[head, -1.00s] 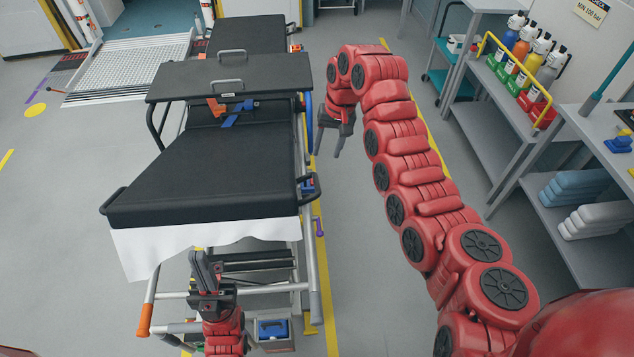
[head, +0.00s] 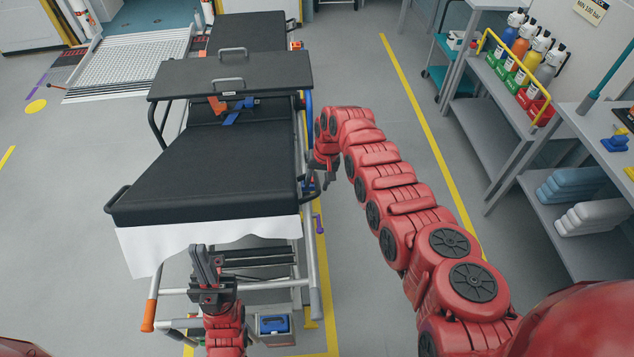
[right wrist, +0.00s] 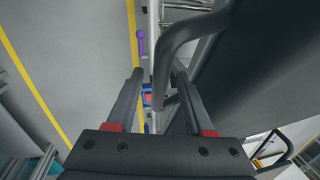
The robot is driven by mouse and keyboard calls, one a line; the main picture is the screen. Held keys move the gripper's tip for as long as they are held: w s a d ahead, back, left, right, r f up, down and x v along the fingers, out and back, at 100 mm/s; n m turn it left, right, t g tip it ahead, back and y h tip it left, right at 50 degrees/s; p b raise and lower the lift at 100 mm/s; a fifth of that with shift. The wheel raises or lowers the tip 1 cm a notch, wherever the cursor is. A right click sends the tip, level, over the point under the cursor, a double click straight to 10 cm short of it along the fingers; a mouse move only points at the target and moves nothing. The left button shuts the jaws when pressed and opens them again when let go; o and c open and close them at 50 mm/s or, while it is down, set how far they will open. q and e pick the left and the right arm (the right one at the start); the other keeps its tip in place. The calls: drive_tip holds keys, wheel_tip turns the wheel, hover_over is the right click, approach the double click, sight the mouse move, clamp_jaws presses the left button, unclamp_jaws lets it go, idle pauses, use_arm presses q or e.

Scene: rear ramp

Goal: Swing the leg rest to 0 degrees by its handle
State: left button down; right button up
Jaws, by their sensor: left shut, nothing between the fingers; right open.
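The leg rest (head: 205,180) is the black padded near section of the stretcher, with a white sheet hanging at its near end. I cannot tell its exact angle. Its right-hand handle (head: 307,188) is a black bent bar at the near right corner. In the right wrist view the handle (right wrist: 170,55) runs down between the open fingers of my right gripper (right wrist: 157,75), close to the right finger; contact cannot be told. In the head view my right gripper (head: 325,180) is beside that corner, partly hidden. My left gripper (head: 204,264) is shut and empty before the near end.
An overbed table (head: 230,73) spans the stretcher further back. A purple knob (head: 318,223) sits on the right frame below the handle. Shelves with bottles (head: 530,70) stand at the right. The floor between is clear.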

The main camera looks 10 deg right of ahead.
drive_tip(key=shift+f, duration=0.1)
drive_tip(key=shift+c, duration=0.4)
clamp_jaws()
idle(1.1)
